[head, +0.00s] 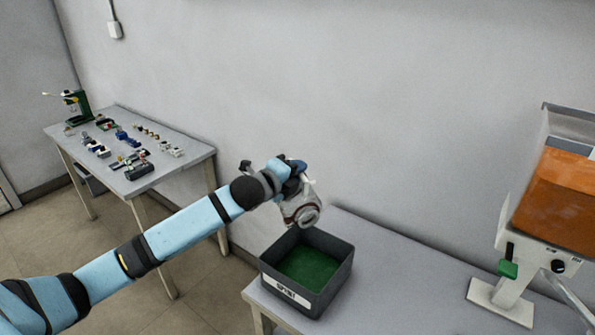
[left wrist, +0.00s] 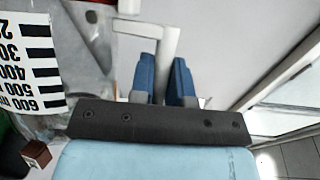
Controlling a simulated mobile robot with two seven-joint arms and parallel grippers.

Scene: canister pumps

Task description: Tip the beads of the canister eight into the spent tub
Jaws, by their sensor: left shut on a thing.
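My left gripper (head: 299,180) is shut on the pale handle of a clear canister (head: 300,210). In the left wrist view the blue fingers (left wrist: 165,80) close around the handle, and the canister (left wrist: 83,52) carries a black-and-white millilitre scale that reads upside down. The canister is tilted, its round end facing down toward the camera side, above the back of the spent tub (head: 282,293). The tub is a dark grey open box with a white label and a green layer inside. I cannot tell whether beads are left in the canister. My right gripper is out of view.
The tub stands at the left end of a grey table (head: 420,290) against the wall. A machine with an orange container (head: 560,200) stands at the right. A second table (head: 175,178) at the left holds many small parts. Table between tub and machine is clear.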

